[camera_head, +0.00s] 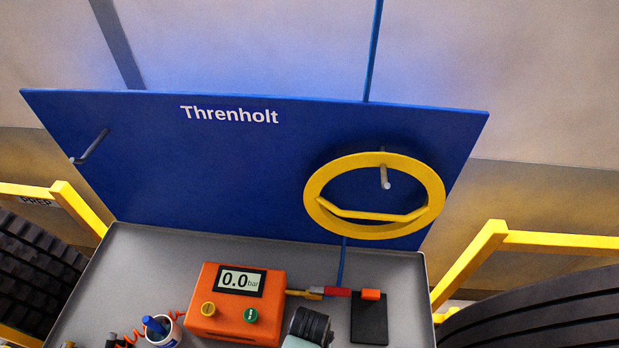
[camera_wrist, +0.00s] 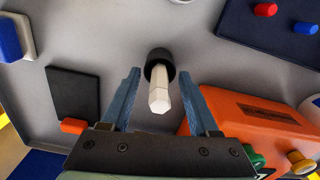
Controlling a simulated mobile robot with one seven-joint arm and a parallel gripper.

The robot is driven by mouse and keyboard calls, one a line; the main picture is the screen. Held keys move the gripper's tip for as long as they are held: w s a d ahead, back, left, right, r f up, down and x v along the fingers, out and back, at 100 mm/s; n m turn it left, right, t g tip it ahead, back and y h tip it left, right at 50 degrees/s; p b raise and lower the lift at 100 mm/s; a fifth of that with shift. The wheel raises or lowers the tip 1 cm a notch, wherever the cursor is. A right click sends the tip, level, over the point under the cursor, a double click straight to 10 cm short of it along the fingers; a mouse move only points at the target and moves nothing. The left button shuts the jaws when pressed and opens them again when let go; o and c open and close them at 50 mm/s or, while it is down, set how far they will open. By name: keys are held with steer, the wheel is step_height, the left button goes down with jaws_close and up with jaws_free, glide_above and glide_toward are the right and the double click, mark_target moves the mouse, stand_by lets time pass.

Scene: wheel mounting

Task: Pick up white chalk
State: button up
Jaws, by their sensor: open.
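The white chalk (camera_wrist: 159,98) shows in the wrist view as a pale faceted stick coming out of a black round holder (camera_wrist: 158,57) on the grey tray. My gripper (camera_wrist: 160,75) is open, with one blue finger on each side of the chalk and a visible gap on both sides. Neither finger appears to touch it, though the depth between fingertips and chalk is hard to judge. I cannot make out the chalk in the head view.
An orange gauge box (camera_wrist: 255,125) stands close to the right finger; the head view shows it too (camera_head: 235,310). A dark pad (camera_wrist: 72,90) lies left on the grey tray (camera_head: 150,250). A yellow ring (camera_head: 318,205) hangs on the blue board (camera_head: 220,170) behind.

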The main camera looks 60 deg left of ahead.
jaws_close()
steer(key=shift+r, duration=0.1)
stand_by(0.3)
steer(key=shift+r+b, duration=0.3)
steer(key=shift+r, duration=4.65)
